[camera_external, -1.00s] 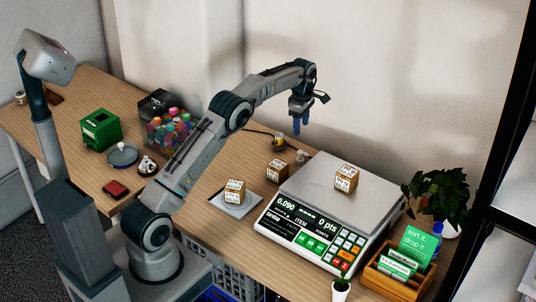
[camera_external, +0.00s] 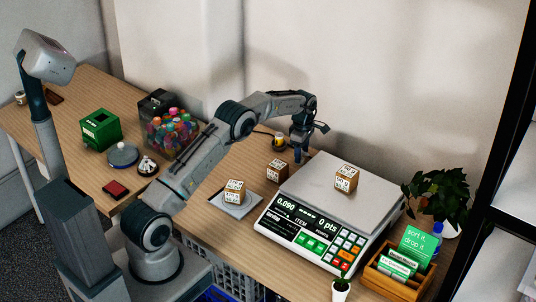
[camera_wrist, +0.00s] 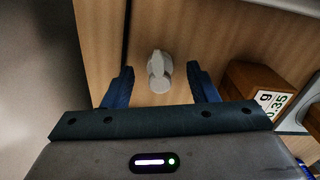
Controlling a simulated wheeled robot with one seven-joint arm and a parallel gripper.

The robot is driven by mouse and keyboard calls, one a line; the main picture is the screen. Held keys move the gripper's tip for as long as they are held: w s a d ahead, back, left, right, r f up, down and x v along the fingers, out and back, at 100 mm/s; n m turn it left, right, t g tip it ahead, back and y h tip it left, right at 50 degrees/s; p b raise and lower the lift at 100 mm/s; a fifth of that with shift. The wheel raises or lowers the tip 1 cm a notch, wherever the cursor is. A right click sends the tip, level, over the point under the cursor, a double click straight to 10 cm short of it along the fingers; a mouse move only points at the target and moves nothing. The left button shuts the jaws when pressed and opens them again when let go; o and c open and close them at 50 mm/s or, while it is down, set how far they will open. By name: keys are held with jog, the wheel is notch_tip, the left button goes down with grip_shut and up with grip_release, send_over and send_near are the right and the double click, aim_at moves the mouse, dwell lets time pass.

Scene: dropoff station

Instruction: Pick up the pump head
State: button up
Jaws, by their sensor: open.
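The pump head is a small grey-white piece (camera_wrist: 159,72) standing on the wooden table in the wrist view. It lies between and slightly beyond the two blue fingers of my gripper (camera_wrist: 160,88), with clear room on both sides. My gripper is open and empty. In the external view my gripper (camera_external: 299,157) is low at the back of the table, just behind the scale, and it hides the pump head there.
A cardboard cube (camera_external: 277,171) stands close by; it shows at the right in the wrist view (camera_wrist: 252,85). The scale (camera_external: 310,215) with another cube (camera_external: 346,179) on it is to the right. A yellow-and-black item (camera_external: 279,141) stands behind.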

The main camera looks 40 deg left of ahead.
notch_tip(320, 180, down, 2)
jog(key=shift+f, duration=0.1)
jog(key=c, duration=1)
jog(key=shift+c, duration=0.2)
